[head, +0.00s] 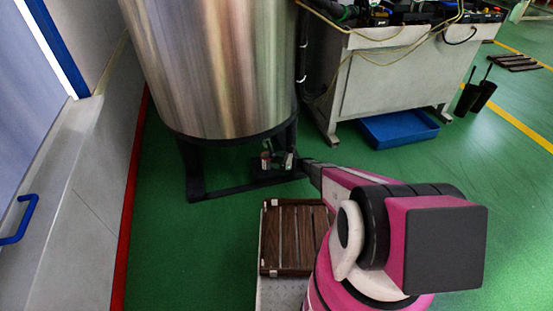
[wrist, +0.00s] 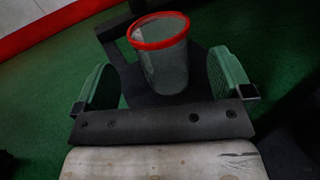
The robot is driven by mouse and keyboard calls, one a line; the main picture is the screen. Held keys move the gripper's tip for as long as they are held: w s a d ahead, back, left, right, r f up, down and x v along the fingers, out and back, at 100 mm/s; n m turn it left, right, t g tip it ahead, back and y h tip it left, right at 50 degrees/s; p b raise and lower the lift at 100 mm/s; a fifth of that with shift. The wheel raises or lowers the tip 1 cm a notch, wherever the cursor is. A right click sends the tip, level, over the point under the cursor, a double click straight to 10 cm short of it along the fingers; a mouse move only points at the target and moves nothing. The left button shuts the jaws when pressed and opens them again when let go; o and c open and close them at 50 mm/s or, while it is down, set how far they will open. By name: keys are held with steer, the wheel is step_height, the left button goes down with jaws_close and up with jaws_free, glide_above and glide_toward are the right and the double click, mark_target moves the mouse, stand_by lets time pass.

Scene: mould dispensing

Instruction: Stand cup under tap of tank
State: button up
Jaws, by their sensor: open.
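The cup (wrist: 163,68) is a clear, greyish cup with a red rim. It stands upright on a dark surface in the wrist view. My gripper (wrist: 162,62) is open, with one green finger on each side of the cup and a visible gap at both sides. The tank (head: 215,65) is a large, shiny metal cylinder on a dark stand in the head view. My arm reaches toward the foot of this stand, where small parts crowd together. I cannot make out the cup clearly there. I cannot pick out the tap in either view.
A wooden slatted rack (head: 290,237) lies in front of the tank. A grey workbench (head: 385,85) with cables stands at the right, with a blue tray (head: 398,130) below it. A wall with a red strip (head: 130,200) runs along the left.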

steer(key=s+d+r+n+g+h, duration=0.1)
steer(key=s+r+n+g+h, duration=0.2)
steer(key=r, duration=0.4)
steer(key=s+d+r+n+g+h, duration=0.1)
steer(key=s+r+n, duration=0.3)
steer(key=s+r, duration=0.2)
steer(key=s+d+r+n+h, duration=0.6)
steer(key=s+d+r, duration=0.3)
steer(key=s+r, duration=0.2)
steer(key=s+d+r+n+h, duration=0.7)
steer(key=s+r, duration=0.5)
steer(key=r, duration=0.4)
steer(key=shift+s+d+n+h, duration=0.3)
steer(key=shift+d+n, duration=0.1)
steer(key=shift+d, duration=0.45)
